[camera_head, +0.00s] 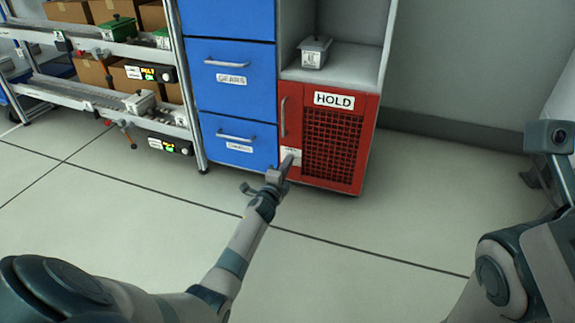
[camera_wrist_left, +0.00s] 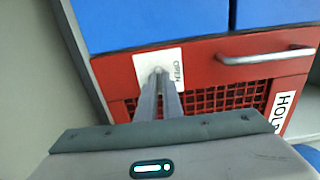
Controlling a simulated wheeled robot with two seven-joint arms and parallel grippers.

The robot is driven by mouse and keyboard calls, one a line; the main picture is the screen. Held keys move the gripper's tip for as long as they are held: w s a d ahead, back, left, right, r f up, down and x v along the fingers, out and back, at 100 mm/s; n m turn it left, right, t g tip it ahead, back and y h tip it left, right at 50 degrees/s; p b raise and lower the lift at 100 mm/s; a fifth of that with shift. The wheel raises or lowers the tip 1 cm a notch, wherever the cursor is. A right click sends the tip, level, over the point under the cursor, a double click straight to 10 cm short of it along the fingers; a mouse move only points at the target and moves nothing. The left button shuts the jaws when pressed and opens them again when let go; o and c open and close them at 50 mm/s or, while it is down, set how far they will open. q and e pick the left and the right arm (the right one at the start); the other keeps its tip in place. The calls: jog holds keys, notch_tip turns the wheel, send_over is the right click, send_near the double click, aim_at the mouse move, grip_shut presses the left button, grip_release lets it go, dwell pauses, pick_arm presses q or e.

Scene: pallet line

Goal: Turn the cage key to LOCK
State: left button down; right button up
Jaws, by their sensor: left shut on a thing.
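The red cage door (camera_head: 313,173) has a dark mesh panel and a HOLD label. A small white key plate (camera_head: 293,153) sits at its lower left side. My left gripper (camera_head: 287,162) reaches up to this plate. In the left wrist view the plate (camera_wrist_left: 142,65) carries the word OPEN beside the fingertips. The left gripper's fingers (camera_wrist_left: 160,76) are close together, shut on the cage key at the plate's middle. The key itself is mostly hidden by the fingers, so I cannot tell its angle. My right gripper is not in view.
Blue drawers (camera_head: 233,67) stand left of the cage. A grey lidded box (camera_head: 315,51) sits on the shelf above it. A metal rack (camera_head: 110,105) with cardboard boxes is at the far left. The floor (camera_head: 380,210) in front and to the right is clear.

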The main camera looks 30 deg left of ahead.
pick_arm(q)
jog(key=shift+d, duration=0.1)
jog(key=c, duration=1.9)
grip_release()
jog(key=shift+s, duration=0.1)
